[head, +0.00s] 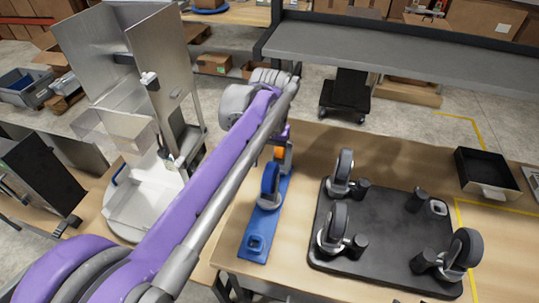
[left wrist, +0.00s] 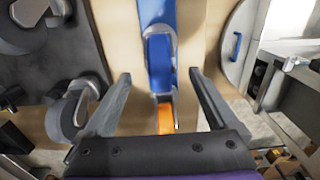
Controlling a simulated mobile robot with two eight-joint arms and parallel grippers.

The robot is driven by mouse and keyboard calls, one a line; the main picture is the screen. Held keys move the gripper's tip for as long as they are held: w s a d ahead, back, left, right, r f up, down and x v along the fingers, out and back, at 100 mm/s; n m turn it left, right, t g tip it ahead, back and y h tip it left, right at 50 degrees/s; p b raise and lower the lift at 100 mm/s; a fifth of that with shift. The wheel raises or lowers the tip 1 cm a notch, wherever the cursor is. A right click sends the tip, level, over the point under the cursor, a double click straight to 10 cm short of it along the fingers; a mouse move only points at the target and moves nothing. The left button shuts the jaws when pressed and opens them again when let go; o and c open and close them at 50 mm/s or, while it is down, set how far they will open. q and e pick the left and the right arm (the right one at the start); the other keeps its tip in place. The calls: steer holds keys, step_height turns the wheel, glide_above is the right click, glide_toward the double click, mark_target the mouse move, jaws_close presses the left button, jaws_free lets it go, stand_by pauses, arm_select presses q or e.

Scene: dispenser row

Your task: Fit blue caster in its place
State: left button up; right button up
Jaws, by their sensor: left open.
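The blue caster (head: 270,181) stands upright on a narrow blue strip (head: 264,222) on the wooden table, with an orange caster (head: 280,153) behind it. The black plate (head: 385,232) to the right bears three grey-black casters; its far right corner has a bare light fitting (head: 437,208). My left gripper (left wrist: 159,73) is open and empty. In the left wrist view, the blue caster (left wrist: 159,62) shows between its fingers, and the orange caster (left wrist: 165,119) shows nearer the palm. I cannot tell the height gap. In the head view my arm hides most of this gripper. My right gripper is out of view.
Several short black posts (head: 416,200) stand on the plate beside the casters. A black bin (head: 487,172) sits at the table's right. A tall metal dispenser (head: 130,110) stands left of the strip. A grey shelf (head: 400,42) runs behind the table.

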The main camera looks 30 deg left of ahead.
mark_target(268, 198)
arm_select(q)
step_height(268, 198, down, 9)
steer(key=shift+r, duration=0.1)
stand_by(0.4)
jaws_close()
steer(key=shift+r, duration=0.1)
